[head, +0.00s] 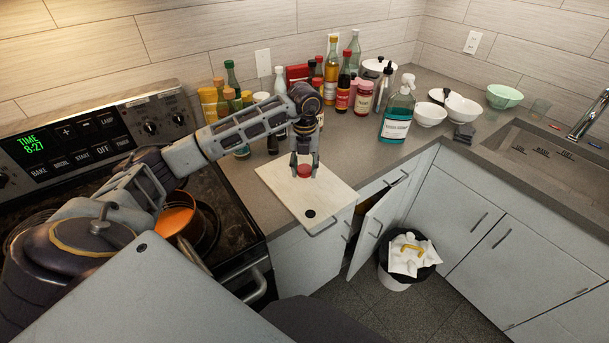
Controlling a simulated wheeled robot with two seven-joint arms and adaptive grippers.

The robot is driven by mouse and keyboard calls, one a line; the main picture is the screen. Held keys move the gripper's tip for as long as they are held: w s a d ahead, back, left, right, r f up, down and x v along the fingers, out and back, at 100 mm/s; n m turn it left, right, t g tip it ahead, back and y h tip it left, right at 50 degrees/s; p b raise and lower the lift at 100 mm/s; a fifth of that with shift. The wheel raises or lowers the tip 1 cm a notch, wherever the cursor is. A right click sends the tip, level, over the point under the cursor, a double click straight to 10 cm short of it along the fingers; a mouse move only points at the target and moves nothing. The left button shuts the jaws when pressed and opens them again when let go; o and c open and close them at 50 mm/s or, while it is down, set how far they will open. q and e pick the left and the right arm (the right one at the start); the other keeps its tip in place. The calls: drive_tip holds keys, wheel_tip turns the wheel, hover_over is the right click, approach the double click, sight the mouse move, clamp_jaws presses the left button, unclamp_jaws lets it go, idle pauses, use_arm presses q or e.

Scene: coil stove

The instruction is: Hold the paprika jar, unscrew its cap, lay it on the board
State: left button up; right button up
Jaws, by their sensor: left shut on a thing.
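My left gripper (304,165) reaches down over the pale cutting board (326,194), near the board's middle. It is shut on a small round red cap (305,172), which is at or just above the board's surface; I cannot tell if it touches. No jar body shows beneath the cap. I cannot pick out the paprika jar for sure among the crowded jars and bottles behind the arm. My right gripper is not in view.
Several bottles and jars (343,92) crowd the back of the counter. A green soap bottle (397,112) stands right of the board. A cabinet door (372,228) hangs open below, beside a bin (396,276).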

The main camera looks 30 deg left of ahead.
sight(304, 168)
use_arm(q)
drive_tip(key=shift+f, duration=1.85)
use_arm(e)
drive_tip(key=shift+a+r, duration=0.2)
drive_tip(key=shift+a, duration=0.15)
use_arm(q)
drive_tip(key=shift+f, duration=0.15)
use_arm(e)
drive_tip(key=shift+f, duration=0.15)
use_arm(q)
drive_tip(key=o, duration=1.2)
drive_tip(key=shift+c, duration=0.2)
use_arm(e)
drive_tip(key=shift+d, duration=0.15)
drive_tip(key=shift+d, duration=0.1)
use_arm(q)
wheel_tip(304, 168, up, 11)
drive_tip(key=shift+f+b, duration=0.1)
drive_tip(key=shift+b, duration=0.3)
drive_tip(key=shift+r, duration=0.75)
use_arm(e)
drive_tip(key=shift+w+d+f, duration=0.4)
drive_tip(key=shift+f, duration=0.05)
